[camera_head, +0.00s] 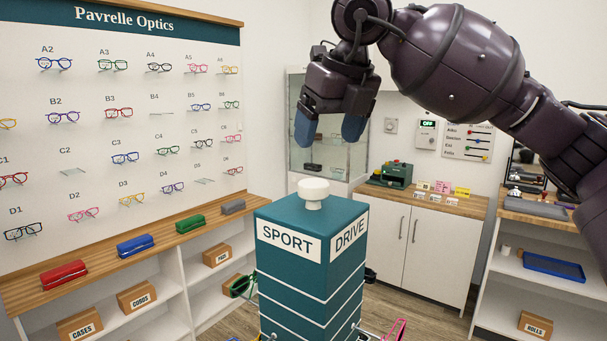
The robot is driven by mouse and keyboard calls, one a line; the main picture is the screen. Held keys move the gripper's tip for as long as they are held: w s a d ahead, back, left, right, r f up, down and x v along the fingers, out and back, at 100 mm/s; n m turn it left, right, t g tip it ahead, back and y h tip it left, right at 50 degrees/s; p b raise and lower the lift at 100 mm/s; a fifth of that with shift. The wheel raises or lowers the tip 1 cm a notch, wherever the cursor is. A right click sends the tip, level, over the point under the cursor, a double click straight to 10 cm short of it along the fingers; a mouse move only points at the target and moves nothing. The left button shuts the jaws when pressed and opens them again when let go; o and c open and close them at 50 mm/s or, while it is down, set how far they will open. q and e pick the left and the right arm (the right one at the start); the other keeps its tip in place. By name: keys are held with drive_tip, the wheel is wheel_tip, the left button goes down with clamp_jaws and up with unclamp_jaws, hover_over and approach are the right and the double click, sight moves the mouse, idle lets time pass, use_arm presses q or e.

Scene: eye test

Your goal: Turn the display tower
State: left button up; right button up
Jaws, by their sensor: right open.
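The display tower (290,275) stands in the middle foreground. It is a teal square column with thin white lines and a white round knob (313,193) on top. White signs on two faces read SPORT and DRIVE. Glasses frames stick out from its lower sides, partly cut off by the bottom edge. My right gripper (330,135) hangs with blue fingertips pointing down, above and slightly right of the knob. It is open and empty, and clear of the knob. My left gripper is not in view.
A wall rack (110,215) of glasses is on the left, above a wooden shelf (195,238) with several glasses cases. A glass cabinet (348,160) and a white cupboard (440,250) stand behind. Shelves with a blue tray (553,267) are at right.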

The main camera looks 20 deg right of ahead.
sight(313, 182)
drive_tip(key=x, duration=0.6)
drive_tip(key=p+x, duration=0.1)
drive_tip(key=x, duration=0.2)
drive_tip(key=shift+w+r, duration=0.15)
drive_tip(key=shift+w, duration=0.1)
drive_tip(key=shift+x, duration=0.9)
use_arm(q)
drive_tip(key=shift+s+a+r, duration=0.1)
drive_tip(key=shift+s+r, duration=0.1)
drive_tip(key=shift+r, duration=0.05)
use_arm(e)
drive_tip(key=c, duration=1.2)
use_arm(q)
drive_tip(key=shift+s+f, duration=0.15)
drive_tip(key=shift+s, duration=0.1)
use_arm(e)
drive_tip(key=shift+c, duration=0.2)
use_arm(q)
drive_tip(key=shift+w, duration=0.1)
